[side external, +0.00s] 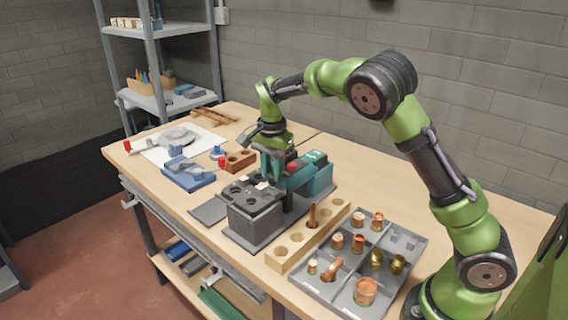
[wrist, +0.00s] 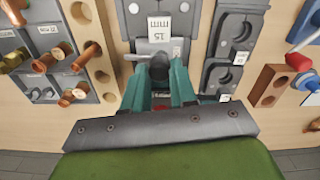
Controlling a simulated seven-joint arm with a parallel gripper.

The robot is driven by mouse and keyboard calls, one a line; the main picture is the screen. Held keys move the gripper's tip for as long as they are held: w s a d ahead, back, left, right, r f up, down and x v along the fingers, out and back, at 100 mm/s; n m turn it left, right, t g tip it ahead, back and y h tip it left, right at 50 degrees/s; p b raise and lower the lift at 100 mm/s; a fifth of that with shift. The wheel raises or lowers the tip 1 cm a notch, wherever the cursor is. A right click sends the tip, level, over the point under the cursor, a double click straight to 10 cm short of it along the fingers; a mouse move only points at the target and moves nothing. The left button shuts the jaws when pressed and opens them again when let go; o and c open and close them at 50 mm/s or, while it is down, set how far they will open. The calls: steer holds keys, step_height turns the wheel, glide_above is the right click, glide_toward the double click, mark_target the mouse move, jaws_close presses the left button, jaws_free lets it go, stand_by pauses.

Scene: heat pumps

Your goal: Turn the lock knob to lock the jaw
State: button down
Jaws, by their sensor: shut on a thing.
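The clamping machine, with a teal body (side external: 318,178) and grey jaw blocks, stands in the middle of the bench. In the wrist view its grey block (wrist: 158,8) carries a label reading 15 MM. A dark round knob (wrist: 158,67) sits just in front of that block, with a thin silver bar beside it. My gripper (side external: 272,170) reaches down onto the machine from behind. In the wrist view its teal fingers (wrist: 159,82) stand on both sides of the knob and are shut on it. The fingertips' contact is partly hidden, and the jaw's locked state cannot be read.
A wooden block with holes (side external: 285,254) holds one copper piece. A grey divided tray (side external: 330,292) of copper and brass fittings lies at the right front. A blue vise-like tool (side external: 187,174) and a brown block (side external: 240,160) lie left of the machine.

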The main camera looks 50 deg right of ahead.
steer(key=m, duration=0.5)
steer(key=shift+m, duration=1.8)
steer(key=c, duration=0.9)
jaws_free()
step_height(320, 180, up, 17)
